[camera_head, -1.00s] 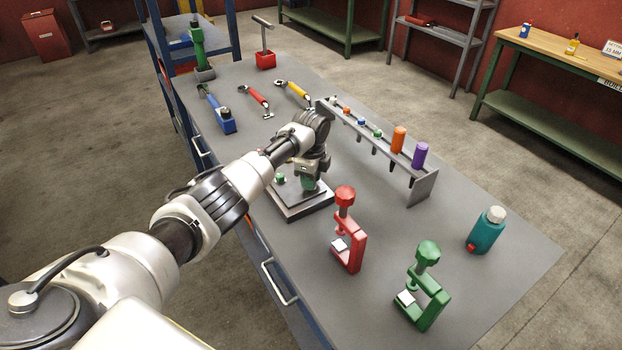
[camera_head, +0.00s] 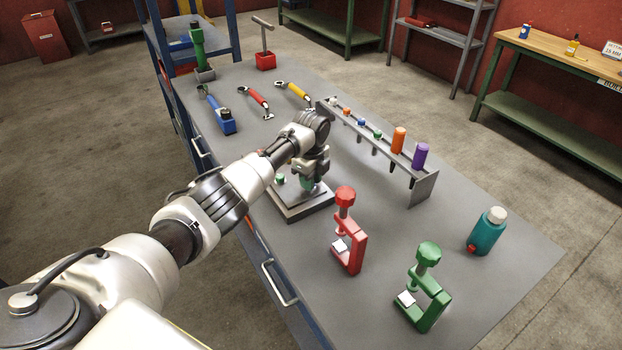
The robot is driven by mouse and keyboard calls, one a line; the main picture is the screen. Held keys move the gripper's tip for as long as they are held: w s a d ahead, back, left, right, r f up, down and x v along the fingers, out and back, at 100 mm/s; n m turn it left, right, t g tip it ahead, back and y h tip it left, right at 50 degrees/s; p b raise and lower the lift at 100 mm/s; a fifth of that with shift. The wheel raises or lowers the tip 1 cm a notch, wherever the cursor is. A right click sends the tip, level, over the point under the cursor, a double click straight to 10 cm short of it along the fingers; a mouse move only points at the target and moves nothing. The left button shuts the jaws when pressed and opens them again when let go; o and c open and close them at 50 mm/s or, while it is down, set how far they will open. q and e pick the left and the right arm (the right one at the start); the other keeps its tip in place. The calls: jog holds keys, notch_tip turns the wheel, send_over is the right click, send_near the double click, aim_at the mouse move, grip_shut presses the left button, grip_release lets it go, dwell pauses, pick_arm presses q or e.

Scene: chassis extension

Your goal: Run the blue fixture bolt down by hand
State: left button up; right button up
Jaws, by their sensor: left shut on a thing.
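The fixture (camera_head: 302,208), a dark block with a lighter top plate, sits on the grey bench. A green bolt head (camera_head: 280,180) stands on its left part. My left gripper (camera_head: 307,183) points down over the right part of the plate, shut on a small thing. The gripper and wrist hide most of that thing, so its colour and how far it stands above the plate cannot be told. A greenish patch shows by the fingertips. No blue bolt shows clearly on the fixture. My right gripper is not in view.
A rack (camera_head: 423,186) with small coloured pieces and orange and purple cylinders stands behind the fixture. A red clamp (camera_head: 352,248), a green clamp (camera_head: 434,301) and a teal bottle (camera_head: 487,232) stand nearer and right. Wrenches (camera_head: 257,98) lie farther back.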

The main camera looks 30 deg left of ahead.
pick_arm(q)
jog(key=o, duration=0.9)
jog(key=shift+r, duration=0.1)
notch_tip(320, 180, up, 11)
jog(key=shift+f+b, duration=0.1)
jog(key=shift+b, duration=0.55)
jog(key=shift+f, duration=0.1)
